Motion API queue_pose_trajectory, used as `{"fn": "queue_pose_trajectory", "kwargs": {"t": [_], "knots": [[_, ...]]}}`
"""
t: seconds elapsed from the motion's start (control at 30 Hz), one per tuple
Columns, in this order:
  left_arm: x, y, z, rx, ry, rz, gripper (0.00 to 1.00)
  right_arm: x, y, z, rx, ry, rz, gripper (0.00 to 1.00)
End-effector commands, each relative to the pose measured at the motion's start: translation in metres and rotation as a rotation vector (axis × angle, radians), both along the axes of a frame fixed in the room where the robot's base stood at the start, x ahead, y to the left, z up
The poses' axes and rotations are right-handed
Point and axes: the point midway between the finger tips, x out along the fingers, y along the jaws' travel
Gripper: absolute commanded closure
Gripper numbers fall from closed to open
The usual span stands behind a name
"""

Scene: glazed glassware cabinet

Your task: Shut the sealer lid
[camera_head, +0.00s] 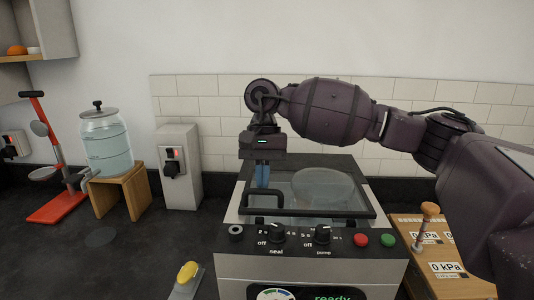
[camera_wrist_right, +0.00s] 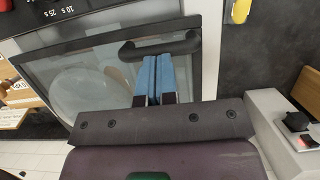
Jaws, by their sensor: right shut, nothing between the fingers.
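The sealer (camera_head: 310,270) is a silver and black machine in the middle of the dark counter. Its lid (camera_head: 340,211) is a glass pane in a black frame and lies flat, or nearly flat, over the top; I cannot tell whether it is fully seated. A clear round bowl (camera_head: 322,187) shows through the glass. The lid has a black handle (camera_head: 244,200) at its front left. My right gripper (camera_head: 262,176) is shut and empty, pointing down just behind the handle. In the right wrist view its blue fingertips (camera_wrist_right: 153,60) are close to the handle; contact is unclear.
Knobs and red and green buttons (camera_head: 361,240) line the sealer's front, above a display reading "ready". A water jar (camera_head: 106,145) on a wooden stand is left; a wooden box (camera_head: 420,225) with gauges is right.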

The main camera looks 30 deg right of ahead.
Motion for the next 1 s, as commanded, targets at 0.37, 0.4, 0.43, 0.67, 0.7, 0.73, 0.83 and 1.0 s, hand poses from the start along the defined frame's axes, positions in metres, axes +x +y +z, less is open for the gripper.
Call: {"fn": "queue_pose_trajectory", "kwargs": {"t": [0.37, 0.4, 0.43, 0.67, 0.7, 0.73, 0.83, 1.0], "knots": [[-0.001, 0.000, -0.007, 0.000, 0.002, 0.000, 0.00, -0.027, 0.017, -0.001, 0.000, 0.001, 0.000, 1.00], [-0.001, 0.000, -0.007, 0.000, 0.003, 0.000, 0.00, -0.028, 0.017, -0.001, 0.000, 0.001, 0.000, 1.00], [-0.001, 0.000, -0.007, 0.000, 0.003, 0.000, 0.00, -0.028, 0.017, -0.001, 0.000, 0.001, 0.000, 1.00], [-0.003, 0.000, -0.008, -0.001, 0.007, 0.001, 0.00, -0.029, 0.018, -0.001, -0.001, 0.002, 0.001, 1.00], [-0.003, 0.000, -0.009, -0.001, 0.007, 0.001, 0.00, -0.029, 0.018, -0.001, -0.001, 0.002, 0.001, 1.00], [-0.003, 0.000, -0.009, 0.000, 0.008, 0.002, 0.00, -0.029, 0.018, -0.001, -0.001, 0.002, 0.001, 1.00], [-0.004, 0.001, -0.009, 0.000, 0.009, 0.002, 0.00, -0.029, 0.018, -0.001, -0.001, 0.002, 0.001, 1.00], [-0.004, 0.001, -0.011, 0.000, 0.010, 0.002, 0.00, -0.026, 0.017, 0.007, 0.001, -0.001, 0.000, 1.00]]}}
